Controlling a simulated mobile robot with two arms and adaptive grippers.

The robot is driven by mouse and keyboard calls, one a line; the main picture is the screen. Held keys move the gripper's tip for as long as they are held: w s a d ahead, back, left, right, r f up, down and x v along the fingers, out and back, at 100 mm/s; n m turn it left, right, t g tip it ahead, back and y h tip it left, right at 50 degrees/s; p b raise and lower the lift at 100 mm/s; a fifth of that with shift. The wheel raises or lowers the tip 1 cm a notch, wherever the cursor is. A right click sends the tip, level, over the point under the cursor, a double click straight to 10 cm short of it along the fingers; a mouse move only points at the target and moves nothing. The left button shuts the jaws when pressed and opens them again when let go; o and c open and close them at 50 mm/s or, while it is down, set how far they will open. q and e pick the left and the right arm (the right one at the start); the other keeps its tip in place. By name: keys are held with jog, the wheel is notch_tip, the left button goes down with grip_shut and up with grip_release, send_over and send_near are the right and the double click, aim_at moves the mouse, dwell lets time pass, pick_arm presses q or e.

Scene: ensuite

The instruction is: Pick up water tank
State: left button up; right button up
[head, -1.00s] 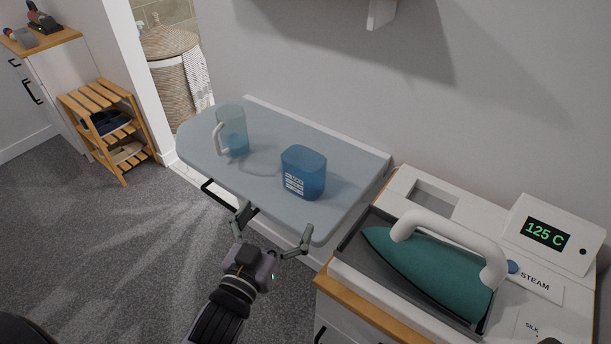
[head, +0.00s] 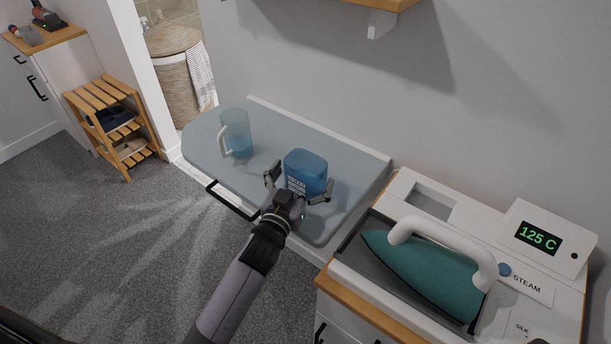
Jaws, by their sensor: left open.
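The water tank (head: 306,168) is a translucent blue container with white markings on its front. It stands upright on the pale blue-grey fold-down board (head: 215,149). My left gripper (head: 299,184) is open, with one finger to the left of the tank and the other to its right near the front. I cannot tell whether either finger touches it. The gripper's body hides the tank's lower front. My right gripper is not in view.
A clear blue jug (head: 236,133) with a white handle stands left of the tank on the board. At right, a teal iron (head: 430,272) rests in a steam station (head: 531,276) reading 125 C. A wall shelf (head: 381,22) hangs above.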

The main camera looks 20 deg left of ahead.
pick_arm(q)
jog(key=shift+w, duration=0.35)
jog(key=shift+s, duration=0.1)
jog(key=shift+c, duration=0.2)
jog(key=c, duration=1.2)
jog(key=shift+c, duration=1.1)
jog(key=shift+r, duration=0.25)
